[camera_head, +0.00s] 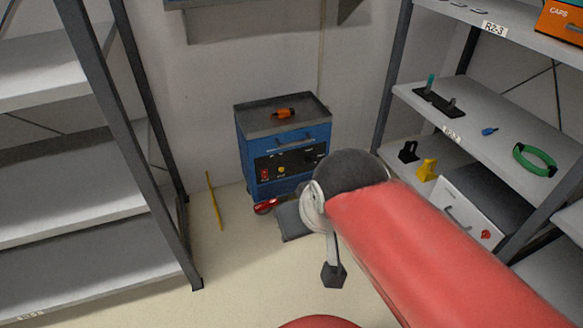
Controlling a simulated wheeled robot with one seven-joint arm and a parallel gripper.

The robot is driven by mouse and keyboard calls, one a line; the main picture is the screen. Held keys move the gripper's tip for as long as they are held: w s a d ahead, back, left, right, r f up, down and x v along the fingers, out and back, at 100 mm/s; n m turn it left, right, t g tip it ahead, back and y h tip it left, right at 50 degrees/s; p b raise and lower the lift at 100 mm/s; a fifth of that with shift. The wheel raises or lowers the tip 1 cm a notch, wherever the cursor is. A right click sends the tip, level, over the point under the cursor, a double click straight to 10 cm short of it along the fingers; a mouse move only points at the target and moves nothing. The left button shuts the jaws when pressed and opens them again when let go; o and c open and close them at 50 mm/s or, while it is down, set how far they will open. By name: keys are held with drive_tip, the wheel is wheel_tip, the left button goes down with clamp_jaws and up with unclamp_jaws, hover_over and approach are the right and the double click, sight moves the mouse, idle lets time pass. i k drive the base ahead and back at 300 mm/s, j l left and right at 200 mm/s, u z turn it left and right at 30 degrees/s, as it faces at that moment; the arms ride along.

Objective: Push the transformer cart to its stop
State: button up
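A blue cart (244,150) with a grey tray top stands against the back wall, left of centre. Its front has a handle bar and a dark panel with small knobs and a red switch. I cannot tell from any label whether it is the transformer cart. My red arm reaches in from the lower right and hides the area right of the cart's base. My gripper (333,274) seems to be the small dark end below the pale, ringed joint, in front of the cart and apart from it. Its fingers cannot be made out.
An orange tool (284,113) lies on the cart top. A grey flat piece (291,222) and a red object (265,206) are by its base. Shelving stands left (70,190) and right (500,120).

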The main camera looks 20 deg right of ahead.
sight(274, 143)
drive_tip(key=i, duration=0.1)
drive_tip(key=i+z, duration=0.2)
drive_tip(key=z, duration=0.3)
drive_tip(key=i+j+z, duration=0.2)
drive_tip(key=z, duration=0.95)
